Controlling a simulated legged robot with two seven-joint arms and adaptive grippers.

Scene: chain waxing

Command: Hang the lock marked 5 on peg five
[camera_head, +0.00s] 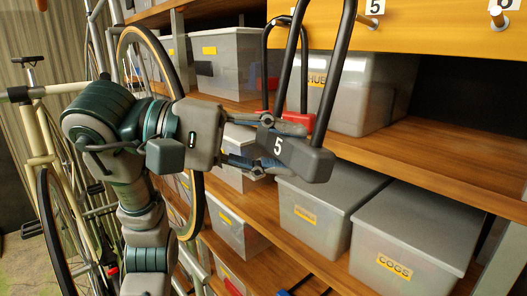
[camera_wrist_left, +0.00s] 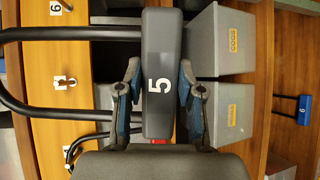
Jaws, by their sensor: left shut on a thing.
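The lock marked 5 (camera_head: 308,160) has a dark grey body with a white 5 and a long black shackle pointing up. My left gripper (camera_head: 262,152) is shut on its body, holding it in the air in front of the shelves. In the left wrist view the lock (camera_wrist_left: 158,45) sits between both fingers (camera_wrist_left: 158,92). Peg five (camera_head: 367,21) sticks out of the yellow board beside its label 5, right of the shackle and apart from it. It also shows in the left wrist view (camera_wrist_left: 72,83), clear of the shackle. My right gripper is not in view.
A red lock (camera_head: 298,120) hangs behind the held lock, partly hidden. Peg six (camera_head: 497,17) is bare on the board's right. Grey lidded bins (camera_head: 395,240) fill the shelves below. A bicycle (camera_head: 60,200) stands at left. A blue object (camera_wrist_left: 303,110) lies lower down.

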